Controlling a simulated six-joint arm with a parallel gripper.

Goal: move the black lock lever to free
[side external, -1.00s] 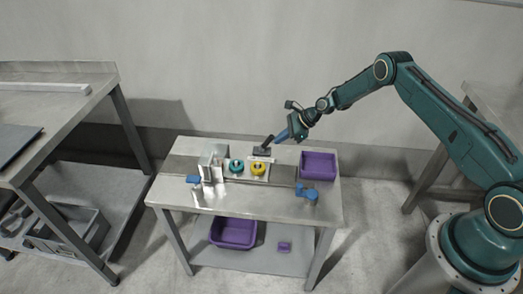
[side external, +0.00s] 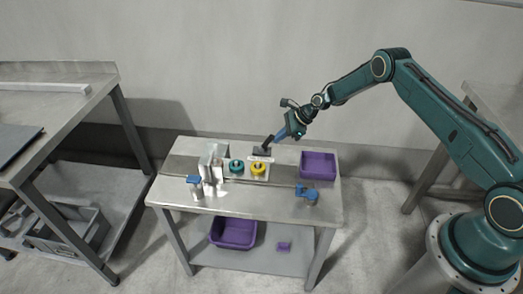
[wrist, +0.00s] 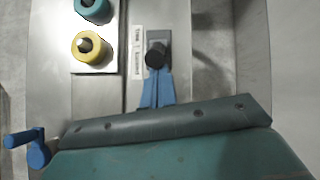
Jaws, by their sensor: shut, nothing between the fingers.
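The black lock lever (side external: 268,142) stands on a small dark base at the back of the steel table, leaning up toward the right. In the wrist view its round black knob (wrist: 156,54) shows over a grey plate. My gripper (side external: 279,136) is at the lever's upper right side. Its blue fingers (wrist: 156,86) are together, with their tips right by the knob; I cannot tell whether they touch it. A white two-part label (wrist: 137,52) lies beside the lever; its words are too small to read surely.
A teal ring (side external: 236,167) and a yellow ring (side external: 258,169) sit on a white plate by the lever. A white fixture (side external: 211,165) with a blue handle (side external: 194,181) stands left. A purple bin (side external: 318,166) and a blue crank (side external: 307,192) are on the right.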

